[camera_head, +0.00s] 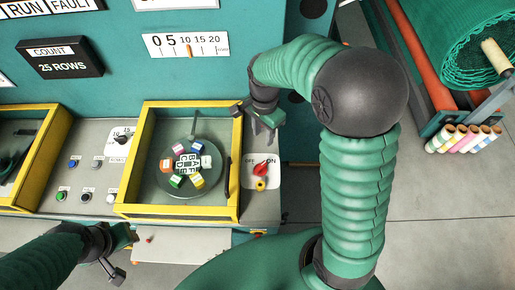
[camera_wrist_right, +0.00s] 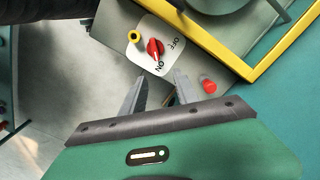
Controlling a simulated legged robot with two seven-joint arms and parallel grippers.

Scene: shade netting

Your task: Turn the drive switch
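The drive switch (camera_head: 262,169) is a red knob on a white plate marked OFF and ON, right of the yellow-framed window in the head view. In the right wrist view the knob (camera_wrist_right: 155,47) has a pale mark at its end facing the ON label. A yellow piece sits beside it on the plate. My right gripper (camera_head: 262,124) is open and empty, just beyond the plate in the head view. In the wrist view its two fingers (camera_wrist_right: 158,88) stand apart on the ON side, not touching the knob. My left gripper (camera_head: 120,252) is low at the left, its opening unclear.
The yellow-framed window (camera_head: 237,160) with a round dial and coloured blocks borders the switch. A red button (camera_wrist_right: 208,86) lies near the right finger in the wrist view. Grey floor is clear at lower right.

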